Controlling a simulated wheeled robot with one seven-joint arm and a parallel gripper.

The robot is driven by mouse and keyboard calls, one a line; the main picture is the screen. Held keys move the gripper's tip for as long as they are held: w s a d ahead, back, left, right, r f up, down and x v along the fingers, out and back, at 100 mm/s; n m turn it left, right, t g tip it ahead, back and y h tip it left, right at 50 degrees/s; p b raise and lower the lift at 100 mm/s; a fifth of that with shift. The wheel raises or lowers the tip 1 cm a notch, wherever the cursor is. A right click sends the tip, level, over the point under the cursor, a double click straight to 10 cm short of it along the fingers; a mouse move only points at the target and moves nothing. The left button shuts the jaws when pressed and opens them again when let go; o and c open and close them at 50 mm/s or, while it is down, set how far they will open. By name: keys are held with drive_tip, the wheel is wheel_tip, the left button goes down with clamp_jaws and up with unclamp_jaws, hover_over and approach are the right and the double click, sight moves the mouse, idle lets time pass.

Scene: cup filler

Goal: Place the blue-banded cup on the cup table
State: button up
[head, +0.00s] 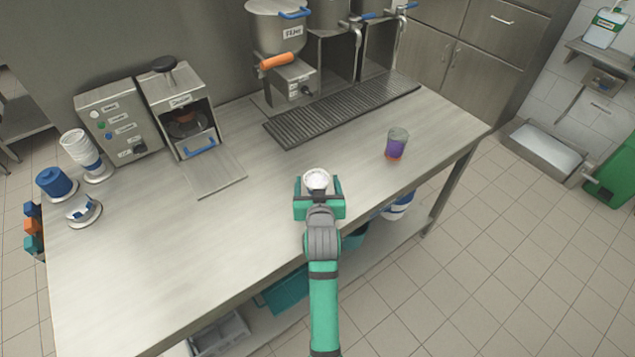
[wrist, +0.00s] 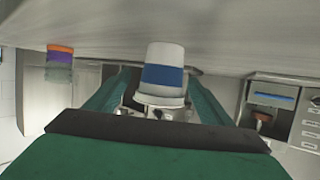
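The blue-banded cup (wrist: 162,77) is white with a wide blue band in the wrist view. In the head view its round white top (head: 316,179) shows at my gripper's end. The cup is upright, over the front part of the steel table (head: 270,200). Its base is hidden in the head view, so I cannot tell whether it touches the tabletop. No surface is marked as the cup table.
A purple-and-orange cup (head: 396,145) stands to the right on the table. White and blue cups (head: 78,150) stand at the far left. A machine (head: 180,115), a control box (head: 118,120), a drip grille (head: 340,110) and an urn (head: 277,30) line the back. The tabletop's middle is clear.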

drive_tip(key=shift+r, duration=0.2)
drive_tip(key=shift+s+r, duration=0.1)
drive_tip(key=shift+s, duration=0.1)
drive_tip(key=v, duration=1.1)
drive_tip(key=shift+s, duration=0.3)
drive_tip(key=shift+w+r, duration=0.1)
